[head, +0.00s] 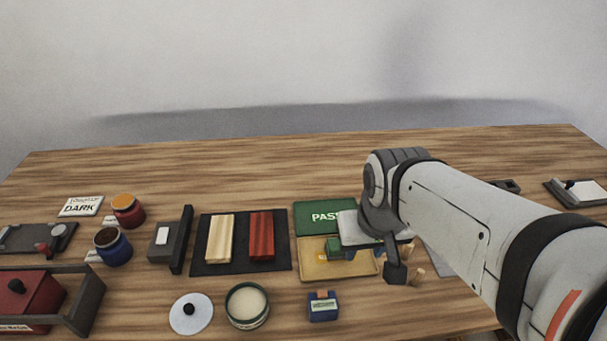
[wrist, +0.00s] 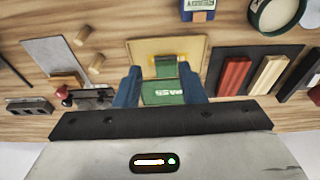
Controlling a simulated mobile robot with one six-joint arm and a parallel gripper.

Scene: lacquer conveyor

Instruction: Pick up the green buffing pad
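The green buffing pad (wrist: 166,69) lies on a tan tray (wrist: 143,51), just in front of a green card lettered in white (wrist: 163,92). In the wrist view my gripper (wrist: 160,69) is open, with one blue finger on each side of the pad and gaps between. I cannot tell the exact height of the fingertips above the tray.
A dark mat (head: 240,258) with a pale and a red wood block lies left of the tray. A blue box (head: 323,308) and an open round tin (head: 247,306) stand in front. Small wooden pegs (wrist: 96,64) stand close beside the tray. The table's back is clear.

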